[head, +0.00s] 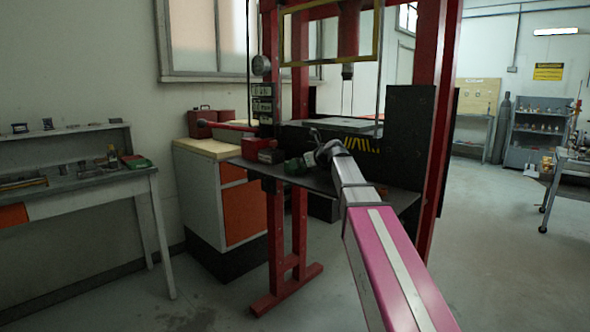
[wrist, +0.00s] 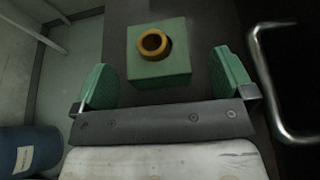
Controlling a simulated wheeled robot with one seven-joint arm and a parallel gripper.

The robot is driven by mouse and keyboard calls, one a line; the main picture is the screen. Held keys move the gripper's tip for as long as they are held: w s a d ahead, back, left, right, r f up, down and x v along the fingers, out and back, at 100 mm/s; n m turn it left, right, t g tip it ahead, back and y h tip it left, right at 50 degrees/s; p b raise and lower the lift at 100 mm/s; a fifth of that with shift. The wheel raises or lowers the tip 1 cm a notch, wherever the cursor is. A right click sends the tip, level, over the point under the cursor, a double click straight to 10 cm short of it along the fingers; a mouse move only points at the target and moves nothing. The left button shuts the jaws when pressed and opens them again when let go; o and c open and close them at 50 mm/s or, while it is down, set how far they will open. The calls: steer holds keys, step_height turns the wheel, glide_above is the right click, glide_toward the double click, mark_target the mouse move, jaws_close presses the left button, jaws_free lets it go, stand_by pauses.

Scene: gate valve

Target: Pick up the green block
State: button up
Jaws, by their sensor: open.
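The green block (wrist: 160,75) lies on a dark surface in the wrist view, with a brass-coloured ring (wrist: 153,43) on its top. My gripper (wrist: 162,62) is open, with one green-padded finger on each side of the block and a visible gap at both sides. Whether the fingers are level with the block or above it I cannot tell. In the head view my gripper (head: 305,161) is over the dark shelf (head: 330,182) of the red press frame. A dark green shape shows there, but I cannot tell block from finger pads.
A red box (head: 270,156) sits on the shelf left of my gripper. Red uprights (head: 298,220) and a dark upright plate (head: 408,135) flank the work area. A bent metal handle (wrist: 285,85) is on the right in the wrist view. A cabinet (head: 222,195) stands behind left.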

mark_target(287, 170)
steer(key=x, duration=0.4)
steer(key=shift+a+r, duration=0.1)
steer(key=shift+a, duration=0.1)
steer(key=shift+r, duration=0.1)
steer(key=c, duration=1.8)
